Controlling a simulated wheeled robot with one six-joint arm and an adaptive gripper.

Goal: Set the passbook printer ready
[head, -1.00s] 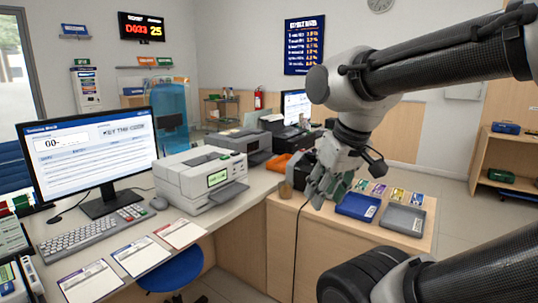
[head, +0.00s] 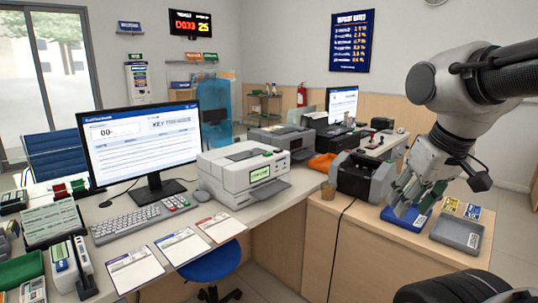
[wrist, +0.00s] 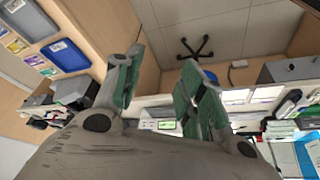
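The passbook printer (head: 245,172) is a white and grey box on the counter, right of the monitor. Its small green screen (head: 260,174) is lit, with text too small to read, and a grey tray juts from its front. The wrist view shows the printer's green screen (wrist: 167,125) between my fingers, some way off. My gripper (head: 411,199) is to the right of the printer, in front of the blue tray in the head view. In the wrist view its two green-padded fingers (wrist: 158,72) are apart with nothing between them.
A monitor (head: 140,140), keyboard (head: 140,222) and several paper forms (head: 181,246) are on the counter. A grey machine (head: 362,178), blue tray (head: 407,216) and grey tray (head: 457,233) stand on the right-hand counter. A blue stool (head: 215,262) sits below. A black cable (head: 337,245) hangs over the counter front.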

